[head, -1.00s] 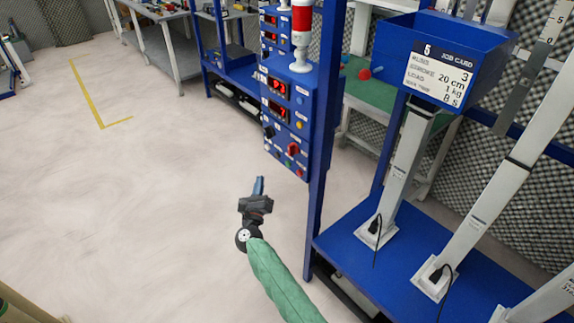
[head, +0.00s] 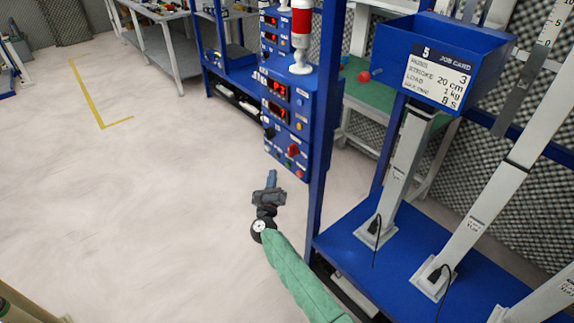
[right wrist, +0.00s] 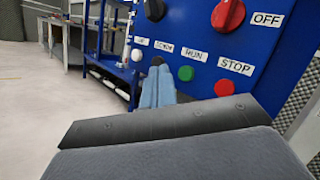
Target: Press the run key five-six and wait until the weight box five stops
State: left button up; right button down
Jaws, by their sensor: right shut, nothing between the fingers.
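The blue control panel (head: 290,120) carries red-lit displays, knobs and push keys. In the right wrist view, a green key (right wrist: 186,73) sits under the RUN label, and a red key (right wrist: 224,86) sits under STOP. My right gripper (head: 272,176) is shut and empty, just below and left of the panel. Its fingertips (right wrist: 157,72) point at the panel, left of the green key, and cover part of the key row under the DOWN label. The blue weight box (head: 440,55), marked 5 on its job card (head: 438,77), stands on a white column. My left gripper is out of view.
A red rotary switch (right wrist: 228,14) with an OFF label is above the keys. A blue upright post (head: 322,150) stands right of the panel. White columns rise from a blue bench (head: 385,265). A red-and-white lamp (head: 301,35) tops the panel. The floor at left is clear.

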aim_at(288, 165)
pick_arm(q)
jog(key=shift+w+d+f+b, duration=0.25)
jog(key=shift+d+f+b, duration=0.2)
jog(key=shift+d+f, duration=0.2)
pick_arm(e)
jog(key=w+d, duration=0.2)
jog(key=shift+d, duration=0.35)
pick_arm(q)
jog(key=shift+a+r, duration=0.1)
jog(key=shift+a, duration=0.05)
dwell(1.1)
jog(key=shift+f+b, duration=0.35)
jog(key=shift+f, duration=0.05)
pick_arm(e)
jog(key=shift+w+d, duration=0.15)
jog(key=shift+d, duration=0.15)
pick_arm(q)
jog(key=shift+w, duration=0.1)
